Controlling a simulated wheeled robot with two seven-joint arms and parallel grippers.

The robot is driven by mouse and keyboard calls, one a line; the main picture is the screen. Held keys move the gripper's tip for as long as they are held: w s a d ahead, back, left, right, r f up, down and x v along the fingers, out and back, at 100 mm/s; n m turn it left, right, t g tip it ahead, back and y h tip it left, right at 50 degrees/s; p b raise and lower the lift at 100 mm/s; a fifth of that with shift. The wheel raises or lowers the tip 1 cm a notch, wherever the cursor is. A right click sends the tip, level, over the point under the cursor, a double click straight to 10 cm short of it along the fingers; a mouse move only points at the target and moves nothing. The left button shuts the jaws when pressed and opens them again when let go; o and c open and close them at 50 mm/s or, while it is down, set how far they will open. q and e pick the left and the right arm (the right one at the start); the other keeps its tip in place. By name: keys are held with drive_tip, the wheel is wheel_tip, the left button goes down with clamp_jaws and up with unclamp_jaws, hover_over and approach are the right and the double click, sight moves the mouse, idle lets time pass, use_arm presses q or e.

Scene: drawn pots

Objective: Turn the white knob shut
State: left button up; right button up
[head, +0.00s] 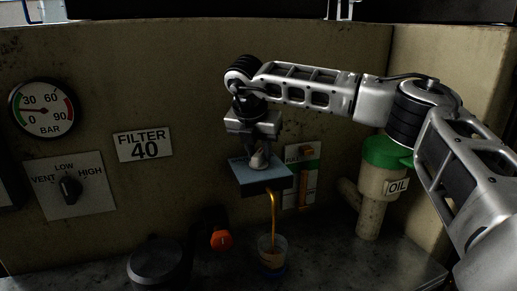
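My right gripper (256,148) points down over a blue-grey box (262,182) that juts from the wall. A small pale shape, which looks like the white knob (259,158), shows on top of the box right at the fingertips. The gripper hides most of it, so its turn and whether the fingers grip it cannot be told. An amber stream (273,215) runs from under the box into a clear cup (272,250) below, which holds some amber liquid. My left gripper is not in view.
An orange knob (221,240) and a dark round pot (158,263) are left of the cup. A green-topped oil container (380,185) stands at right under my arm. A gauge (43,109), a selector dial (70,189) and a filter sign (143,145) are on the wall.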

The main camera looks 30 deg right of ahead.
clamp_jaws()
